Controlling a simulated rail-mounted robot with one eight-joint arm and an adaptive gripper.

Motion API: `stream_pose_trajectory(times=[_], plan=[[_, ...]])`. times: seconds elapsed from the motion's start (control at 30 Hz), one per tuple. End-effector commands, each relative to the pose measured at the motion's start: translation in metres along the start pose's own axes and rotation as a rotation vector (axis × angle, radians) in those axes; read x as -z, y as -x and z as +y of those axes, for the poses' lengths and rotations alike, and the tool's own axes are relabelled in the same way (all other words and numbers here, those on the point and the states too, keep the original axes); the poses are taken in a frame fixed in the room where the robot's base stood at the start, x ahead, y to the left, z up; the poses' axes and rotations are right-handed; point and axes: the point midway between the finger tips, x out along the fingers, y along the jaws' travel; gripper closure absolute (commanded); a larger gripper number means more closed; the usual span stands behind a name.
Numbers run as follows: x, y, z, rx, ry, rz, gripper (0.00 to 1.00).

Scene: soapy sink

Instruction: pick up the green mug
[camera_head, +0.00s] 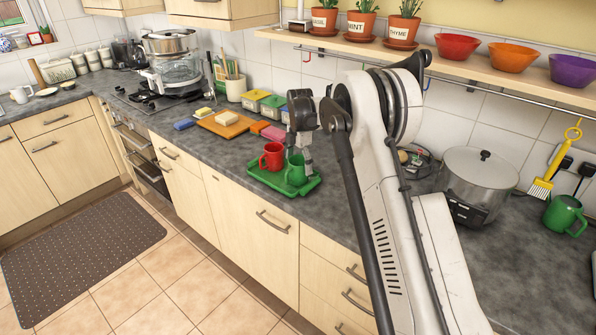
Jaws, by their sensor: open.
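A green mug (295,173) stands on a green tray (262,178) on the grey counter, next to a red mug (271,156). My gripper (300,160) is open, pointing down at the green mug's rim. One finger shows on the mug's right side; the other is hard to make out near the rim, and I cannot tell if either touches. The gripper hides part of the mug's upper edge. Another green mug (564,214) stands far right on the counter, beside a steel pot.
The steel pot (478,185) stands right of my arm. A wooden board (226,124) and several coloured tubs (273,107) lie behind the tray. A shelf (446,61) with potted herbs and bowls overhangs the back. The counter left of the tray is clear.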

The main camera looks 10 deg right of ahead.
Motion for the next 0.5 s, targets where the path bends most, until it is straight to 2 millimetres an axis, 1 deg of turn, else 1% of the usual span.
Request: stream_pose_trajectory(times=[0.07, 0.2, 0.3, 0.5], plan=[[0.004, -0.009, 0.000, 0.000, 0.001, 0.000, 0.17], [0.004, -0.026, 0.000, 0.000, 0.000, 0.000, 0.17], [0.004, -0.031, 0.000, 0.000, 0.000, 0.000, 0.17], [0.004, -0.032, 0.000, 0.000, 0.000, 0.000, 0.17]])
